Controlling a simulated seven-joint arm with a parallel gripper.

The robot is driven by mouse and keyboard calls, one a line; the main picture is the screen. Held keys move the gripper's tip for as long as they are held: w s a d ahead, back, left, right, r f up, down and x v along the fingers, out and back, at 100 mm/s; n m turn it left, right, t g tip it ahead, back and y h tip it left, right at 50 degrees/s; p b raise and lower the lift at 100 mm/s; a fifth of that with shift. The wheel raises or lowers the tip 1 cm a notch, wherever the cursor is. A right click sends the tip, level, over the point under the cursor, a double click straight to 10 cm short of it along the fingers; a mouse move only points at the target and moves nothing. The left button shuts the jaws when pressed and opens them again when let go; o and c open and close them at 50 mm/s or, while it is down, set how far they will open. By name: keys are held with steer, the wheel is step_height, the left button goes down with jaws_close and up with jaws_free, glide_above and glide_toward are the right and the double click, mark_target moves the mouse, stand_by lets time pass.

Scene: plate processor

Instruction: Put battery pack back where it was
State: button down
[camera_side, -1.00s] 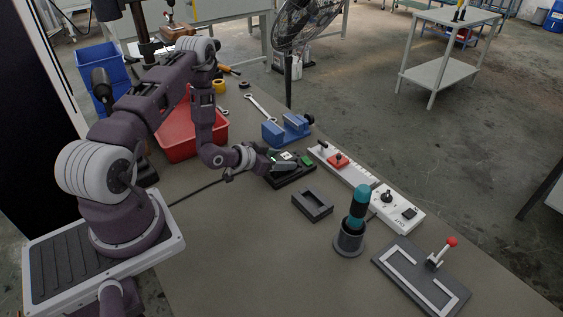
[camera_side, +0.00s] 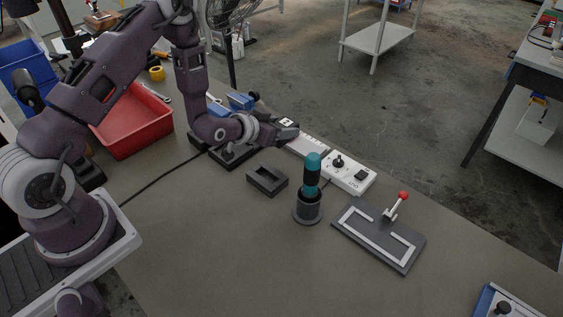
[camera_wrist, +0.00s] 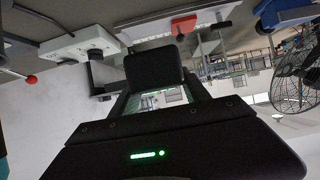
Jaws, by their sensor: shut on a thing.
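My gripper (camera_side: 284,134) is raised over the back of the bench, between the dark charger-like base and the white power strip. It is shut on a dark block with a white label (camera_side: 287,121), apparently the battery pack, held clear of the bench. The jaws and arm hide most of it. In the wrist view a black block (camera_wrist: 155,70) shows beyond the gripper's dark body; I cannot tell whether it is the pack. The dark base (camera_side: 232,156) is partly hidden under my wrist. An empty dark open tray (camera_side: 267,181) lies in front of it.
A teal-topped cylinder stands in a dark round holder (camera_side: 308,208). The white control strip (camera_side: 348,173) and a plate with a red-knobbed lever (camera_side: 379,236) lie to the right.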

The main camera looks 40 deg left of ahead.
mark_target(285, 165)
steer(key=f, duration=0.6)
steer(key=d+f, duration=0.1)
steer(key=f, duration=0.3)
steer(key=shift+w, duration=0.15)
steer(key=shift+f, duration=0.1)
steer(key=shift+f, duration=0.1)
steer(key=c, duration=0.5)
jaws_free()
